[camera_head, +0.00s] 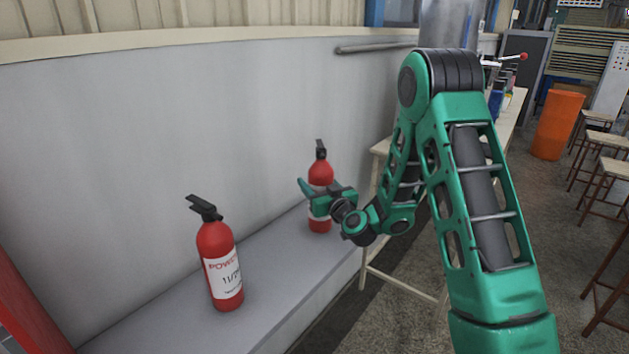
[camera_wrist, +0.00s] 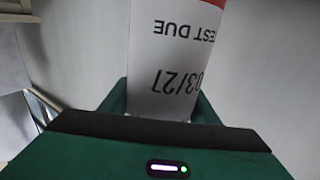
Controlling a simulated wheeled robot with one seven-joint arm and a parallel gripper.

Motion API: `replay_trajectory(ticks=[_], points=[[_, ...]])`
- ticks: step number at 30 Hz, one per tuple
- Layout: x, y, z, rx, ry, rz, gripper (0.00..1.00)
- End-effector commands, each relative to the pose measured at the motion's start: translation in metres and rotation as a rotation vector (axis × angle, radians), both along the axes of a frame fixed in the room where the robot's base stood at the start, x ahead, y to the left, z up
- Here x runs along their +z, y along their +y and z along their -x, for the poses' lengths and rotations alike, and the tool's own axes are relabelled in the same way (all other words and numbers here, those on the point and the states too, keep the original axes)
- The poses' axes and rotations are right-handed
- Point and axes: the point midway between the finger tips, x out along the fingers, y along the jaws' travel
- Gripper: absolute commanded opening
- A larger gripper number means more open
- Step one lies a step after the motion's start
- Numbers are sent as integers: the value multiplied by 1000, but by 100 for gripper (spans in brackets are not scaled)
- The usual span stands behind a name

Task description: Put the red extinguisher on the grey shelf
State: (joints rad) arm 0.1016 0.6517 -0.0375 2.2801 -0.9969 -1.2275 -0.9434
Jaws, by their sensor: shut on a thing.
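Two red extinguishers with black tops and white labels are on the grey shelf (camera_head: 178,318) in the head view. The nearer extinguisher (camera_head: 219,262) stands upright at the left, apart from my gripper. The farther extinguisher (camera_head: 320,171) is upright near the shelf's far end. My gripper (camera_head: 320,192) is shut around its middle. In the wrist view the held extinguisher's white label (camera_wrist: 178,60) fills the space between the green fingers. The gripper hides part of its body in the head view. I cannot tell whether its base touches the shelf.
A pale wall (camera_head: 190,120) runs behind the shelf. A light table (camera_head: 378,150) stands just past the shelf's far end. An orange bin (camera_head: 557,125) and several stools (camera_head: 608,165) are at the right. The shelf between the two extinguishers is clear.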

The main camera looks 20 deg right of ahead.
Motion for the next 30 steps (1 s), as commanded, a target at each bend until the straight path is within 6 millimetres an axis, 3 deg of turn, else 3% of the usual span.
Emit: replay_trajectory(ticks=[13, 14, 15, 28, 30], points=[[-2, 0, -1, -1, -3, -1, 0], [-3, 0, 0, 0, 0, 0, 63], [-3, 0, 0, 0, 0, 0, 72], [0, 0, 0, 0, -1, 1, 74], [-1, 9, 3, 11, 1, -1, 74]])
